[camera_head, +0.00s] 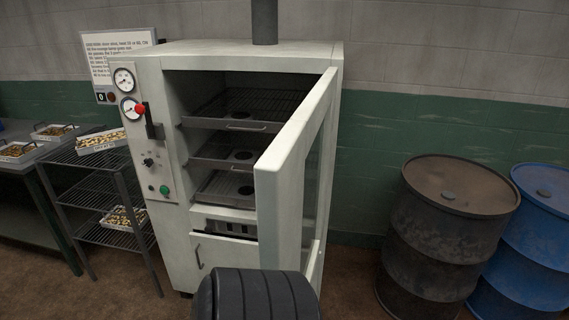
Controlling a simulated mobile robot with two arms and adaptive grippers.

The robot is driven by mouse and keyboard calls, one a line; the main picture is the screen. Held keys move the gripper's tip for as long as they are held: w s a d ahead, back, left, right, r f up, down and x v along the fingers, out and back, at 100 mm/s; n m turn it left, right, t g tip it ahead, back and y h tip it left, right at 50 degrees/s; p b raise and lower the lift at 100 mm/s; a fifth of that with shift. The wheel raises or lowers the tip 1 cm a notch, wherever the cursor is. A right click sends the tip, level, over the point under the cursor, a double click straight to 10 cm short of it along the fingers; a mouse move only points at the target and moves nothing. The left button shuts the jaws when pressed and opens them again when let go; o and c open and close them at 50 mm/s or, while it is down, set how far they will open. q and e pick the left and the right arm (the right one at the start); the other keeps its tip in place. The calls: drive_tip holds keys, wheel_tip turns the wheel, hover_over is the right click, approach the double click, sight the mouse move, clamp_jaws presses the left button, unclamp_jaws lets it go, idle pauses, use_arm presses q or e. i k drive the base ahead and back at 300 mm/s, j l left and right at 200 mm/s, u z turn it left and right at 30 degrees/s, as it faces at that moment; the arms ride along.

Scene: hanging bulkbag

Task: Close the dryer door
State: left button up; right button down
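The dryer (225,50) is a tall, cream-coloured cabinet in the middle of the head view. Its door (290,175) stands wide open, hinged at the right side and swung out toward me. The door has a window, seen at a steep angle. Several dark wire shelves (235,160) show inside the open chamber. The left front panel carries two gauges (124,79), a red knob (140,109), a dark handle-like lever (153,125) and a green button (164,190). The door's lower front corner is hidden at the bottom of the view.
A rusty dark barrel (430,245) and a blue barrel (535,240) stand at the right, with some floor between them and the door. A wire rack (85,190) with trays and a table (15,165) stand at the left. A sign (120,42) hangs behind the dryer.

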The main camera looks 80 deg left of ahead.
sight(290, 177)
drive_tip(key=i+u, duration=0.1)
drive_tip(key=u, duration=0.35)
drive_tip(key=i+u, duration=0.15)
drive_tip(key=u, duration=0.25)
drive_tip(key=i+u, duration=0.1)
drive_tip(key=u, duration=0.35)
drive_tip(key=i+l+u, duration=0.1)
drive_tip(key=u, duration=0.3)
drive_tip(key=l+u, duration=0.2)
drive_tip(key=u, duration=0.85)
drive_tip(key=i+l, duration=0.05)
